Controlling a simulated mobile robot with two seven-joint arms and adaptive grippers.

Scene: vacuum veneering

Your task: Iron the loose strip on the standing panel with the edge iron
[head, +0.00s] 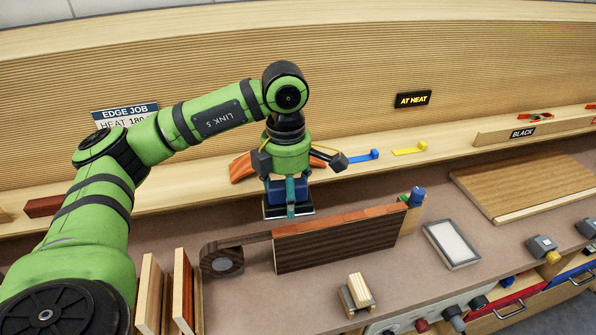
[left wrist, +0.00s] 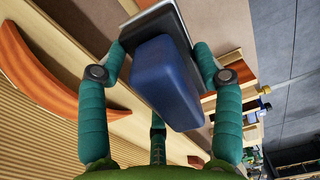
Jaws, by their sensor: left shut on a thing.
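My left gripper (head: 290,203) is shut on the blue edge iron (head: 273,190), with the iron's flat metal sole facing down. The iron is just behind the standing panel (head: 335,244), near its left half; I cannot tell whether it touches anything. In the left wrist view the blue iron (left wrist: 165,80) sits between the teal fingers. The panel stands upright with a dark striped face and a reddish top edge (head: 340,218). My right gripper is out of view.
An "AT HEAT" sign (head: 413,99) shows on the back wall. A blue and green piece (head: 416,198) is at the panel's right end. A flat board (head: 525,185) lies at right.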

